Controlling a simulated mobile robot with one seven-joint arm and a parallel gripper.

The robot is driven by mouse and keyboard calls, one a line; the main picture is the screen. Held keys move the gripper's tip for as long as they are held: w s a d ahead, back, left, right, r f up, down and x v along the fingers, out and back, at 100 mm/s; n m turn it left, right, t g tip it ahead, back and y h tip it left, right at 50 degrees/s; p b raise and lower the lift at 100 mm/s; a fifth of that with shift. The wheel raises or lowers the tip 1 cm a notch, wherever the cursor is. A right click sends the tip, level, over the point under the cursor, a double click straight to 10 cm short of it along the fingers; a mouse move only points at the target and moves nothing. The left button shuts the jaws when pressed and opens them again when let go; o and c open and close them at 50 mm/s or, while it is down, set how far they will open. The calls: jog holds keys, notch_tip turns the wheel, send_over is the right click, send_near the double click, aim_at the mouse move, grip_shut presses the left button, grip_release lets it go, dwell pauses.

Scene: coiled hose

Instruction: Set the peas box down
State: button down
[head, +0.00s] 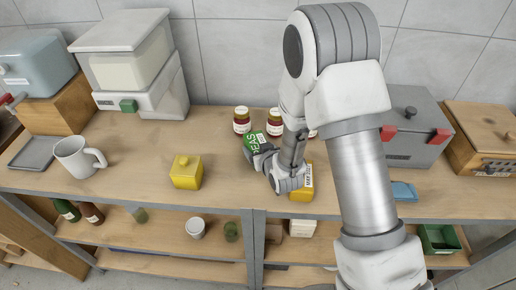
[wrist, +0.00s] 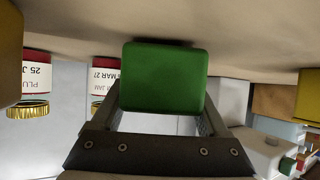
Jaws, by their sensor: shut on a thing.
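The peas box (head: 251,141) is green with white lettering and is held at the end of my arm above the wooden worktop, in front of the jars. My gripper (head: 262,154) is shut on it. In the wrist view the green box (wrist: 162,77) fills the space between the two fingers, with the worktop (wrist: 240,40) close beyond it and a dark shadow at its edge. The box looks tilted in the head view. I cannot tell whether it touches the worktop.
Jam jars (head: 242,120) (head: 275,122) stand just behind the box. A yellow box (head: 302,186) with a label is close to my gripper's right. Worktop between dish and jars is clear.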

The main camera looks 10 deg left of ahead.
jog(key=shift+f, duration=0.15)
jog(key=shift+f, duration=0.15)
grip_release()
jog(key=shift+r, duration=0.2)
jog(key=v, duration=0.9)
jog(key=shift+s+r, duration=0.1)
jog(key=shift+r, duration=0.1)
jog(key=shift+r+p, duration=0.1)
jog(key=shift+p, duration=1)
jog(key=shift+s+d+r+p, duration=0.1)
jog(key=shift+p, duration=0.45)
